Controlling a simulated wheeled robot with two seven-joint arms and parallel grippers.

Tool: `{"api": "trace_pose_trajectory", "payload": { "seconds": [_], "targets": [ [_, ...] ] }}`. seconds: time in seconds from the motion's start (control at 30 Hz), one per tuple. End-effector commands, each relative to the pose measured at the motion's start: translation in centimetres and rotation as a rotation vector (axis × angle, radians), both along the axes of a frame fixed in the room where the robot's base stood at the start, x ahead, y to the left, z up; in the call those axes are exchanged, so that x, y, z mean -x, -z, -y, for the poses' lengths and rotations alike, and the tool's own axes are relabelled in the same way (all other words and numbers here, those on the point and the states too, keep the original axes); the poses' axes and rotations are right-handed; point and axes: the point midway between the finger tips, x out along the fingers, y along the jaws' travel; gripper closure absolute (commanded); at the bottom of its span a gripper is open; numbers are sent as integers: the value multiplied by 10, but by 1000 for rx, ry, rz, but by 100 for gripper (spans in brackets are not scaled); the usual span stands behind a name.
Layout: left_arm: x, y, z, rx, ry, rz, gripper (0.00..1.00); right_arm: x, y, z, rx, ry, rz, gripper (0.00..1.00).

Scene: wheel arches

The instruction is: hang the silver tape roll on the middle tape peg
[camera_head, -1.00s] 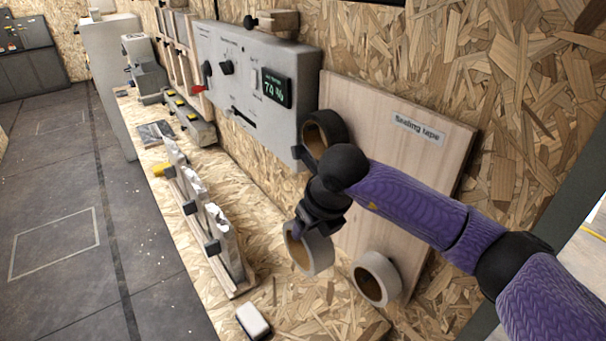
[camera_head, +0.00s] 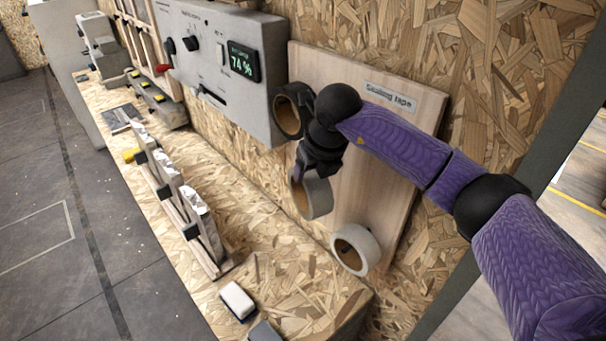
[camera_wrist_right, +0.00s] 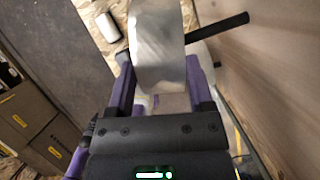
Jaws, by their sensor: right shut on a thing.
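My right gripper (camera_head: 304,172) is shut on the silver tape roll (camera_head: 315,198), a grey ring with a brown core, in front of the pegboard. In the right wrist view the roll (camera_wrist_right: 157,40) stands edge-on between the purple fingers (camera_wrist_right: 158,68). A black peg (camera_wrist_right: 222,25) sticks out just right of it there; the roll appears beside the peg, and I cannot tell whether they touch. In the head view the middle peg is hidden by the roll and gripper. My left gripper is not in view.
The wooden board (camera_head: 375,170) labelled "Sealing tape" holds a dark roll (camera_head: 289,112) above and a pale roll (camera_head: 355,249) below, close around the held roll. A grey control box (camera_head: 225,70) adjoins left. A white block (camera_head: 238,301) lies on the chipboard bench (camera_head: 290,290).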

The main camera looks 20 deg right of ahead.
Motion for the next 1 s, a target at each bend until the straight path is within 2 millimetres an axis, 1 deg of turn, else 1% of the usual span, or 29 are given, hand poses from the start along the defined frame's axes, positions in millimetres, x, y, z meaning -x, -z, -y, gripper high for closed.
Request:
{"api": "trace_pose_trajectory", "payload": {
  "seconds": [0.43,0.53,0.7,1.0],
  "targets": [
    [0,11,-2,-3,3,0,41,-12,3,35,-1,2,1,93],
    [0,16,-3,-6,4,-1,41,-14,8,40,-2,1,0,93],
    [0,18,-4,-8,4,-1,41,-16,12,45,-1,0,0,93],
    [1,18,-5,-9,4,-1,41,-16,13,46,-1,0,1,93]
  ]
}}
